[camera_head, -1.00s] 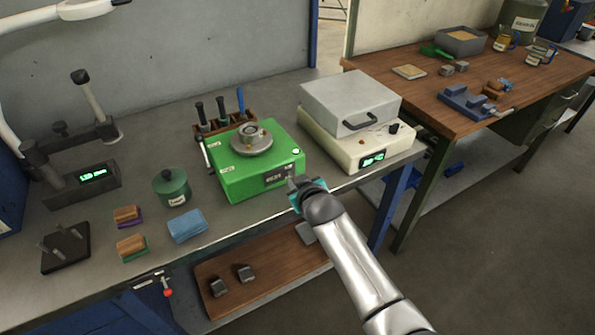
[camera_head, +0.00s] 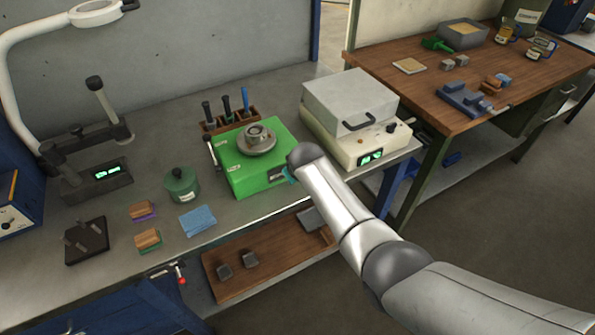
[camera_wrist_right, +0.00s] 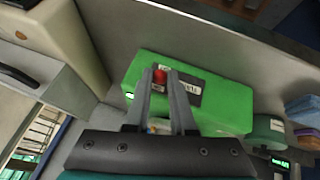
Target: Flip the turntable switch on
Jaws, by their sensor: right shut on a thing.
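The turntable is a green box (camera_head: 236,174) with a grey round wheel (camera_head: 257,140) on top, on the grey workbench. In the right wrist view the green box (camera_wrist_right: 225,104) has a dark front panel (camera_wrist_right: 196,90) with white labels. A small red switch (camera_wrist_right: 160,76) shows at that panel, between the tips of my right gripper (camera_wrist_right: 163,74), which is shut on it. In the head view my right forearm and wrist hide the gripper and the right part of the box's front. My left gripper is in neither view.
A cream unit with a grey lid (camera_head: 349,100) stands close to the right of the box. A tool rack (camera_head: 229,122) is behind it. A green pot (camera_head: 181,186) and a blue cloth (camera_head: 197,221) lie to the left. A lower wooden shelf (camera_head: 270,270) holds small blocks.

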